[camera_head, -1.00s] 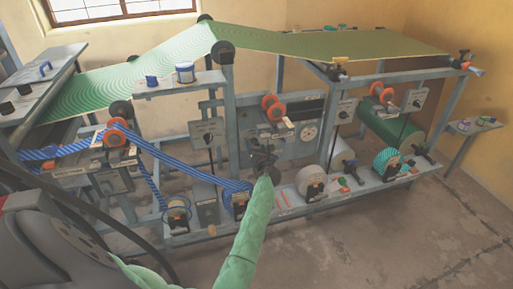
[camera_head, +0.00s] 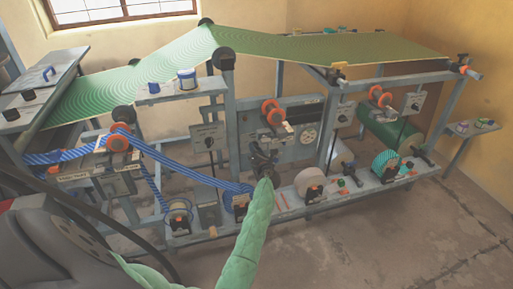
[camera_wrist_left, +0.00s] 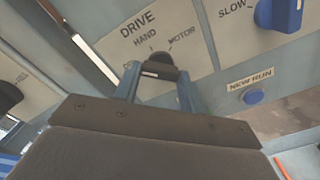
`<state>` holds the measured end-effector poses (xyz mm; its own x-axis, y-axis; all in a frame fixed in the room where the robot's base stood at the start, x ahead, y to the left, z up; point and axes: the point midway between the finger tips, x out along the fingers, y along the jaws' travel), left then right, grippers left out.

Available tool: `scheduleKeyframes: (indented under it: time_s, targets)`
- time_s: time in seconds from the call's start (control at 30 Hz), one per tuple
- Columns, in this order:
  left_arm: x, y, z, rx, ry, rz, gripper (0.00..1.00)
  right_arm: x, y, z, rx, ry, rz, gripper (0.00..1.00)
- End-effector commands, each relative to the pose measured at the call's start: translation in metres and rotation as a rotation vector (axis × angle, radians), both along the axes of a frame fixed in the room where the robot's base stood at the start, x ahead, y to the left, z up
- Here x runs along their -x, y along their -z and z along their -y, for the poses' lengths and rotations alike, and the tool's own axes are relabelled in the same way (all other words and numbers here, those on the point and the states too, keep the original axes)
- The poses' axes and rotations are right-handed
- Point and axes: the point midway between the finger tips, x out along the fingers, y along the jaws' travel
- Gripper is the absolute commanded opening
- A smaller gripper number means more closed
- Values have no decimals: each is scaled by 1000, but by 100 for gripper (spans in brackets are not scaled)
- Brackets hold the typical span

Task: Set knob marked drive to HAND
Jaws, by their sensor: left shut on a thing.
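The knob marked DRIVE (camera_wrist_left: 160,64) is black with a white line on its near end. It sits on a pale panel (camera_wrist_left: 180,40) in the left wrist view, below the printed words HAND and MOTOR. A small dark tip shows at its upper end between the two words; its exact setting is hard to tell. My left gripper (camera_wrist_left: 158,76) is shut on the knob, with one blue-grey finger on each side. In the head view my left gripper (camera_head: 262,162) is at the middle of the machine, and the knob is hidden there. My right gripper is not in view.
In the left wrist view a blue knob (camera_wrist_left: 279,14) marked SLOW is at upper right, and a blue button (camera_wrist_left: 253,96) under a NEW RUN label is at right. In the head view the machine's lower shelf (camera_head: 290,205) holds several rolls. The floor (camera_head: 400,245) in front is clear.

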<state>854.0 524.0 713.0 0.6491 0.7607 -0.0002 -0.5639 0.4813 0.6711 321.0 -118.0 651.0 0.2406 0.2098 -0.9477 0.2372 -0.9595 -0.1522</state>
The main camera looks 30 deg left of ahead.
Motion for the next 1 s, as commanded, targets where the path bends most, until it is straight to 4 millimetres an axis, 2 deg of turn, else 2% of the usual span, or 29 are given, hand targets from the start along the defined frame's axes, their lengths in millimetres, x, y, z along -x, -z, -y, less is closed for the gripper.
scheduleKeyframes:
  time_s: [0.03,0.2,0.6,0.67,1.0]
  targets:
    - [0,-5,1,-21,1,-28,18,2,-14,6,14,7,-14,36]
    - [0,-3,1,-89,2,-106,18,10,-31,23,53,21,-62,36]
    - [0,-2,1,-174,1,-205,18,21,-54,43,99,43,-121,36]
    - [0,-2,1,-184,1,-217,18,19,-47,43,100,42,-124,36]
    - [0,-3,1,-259,2,-304,18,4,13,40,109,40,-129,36]
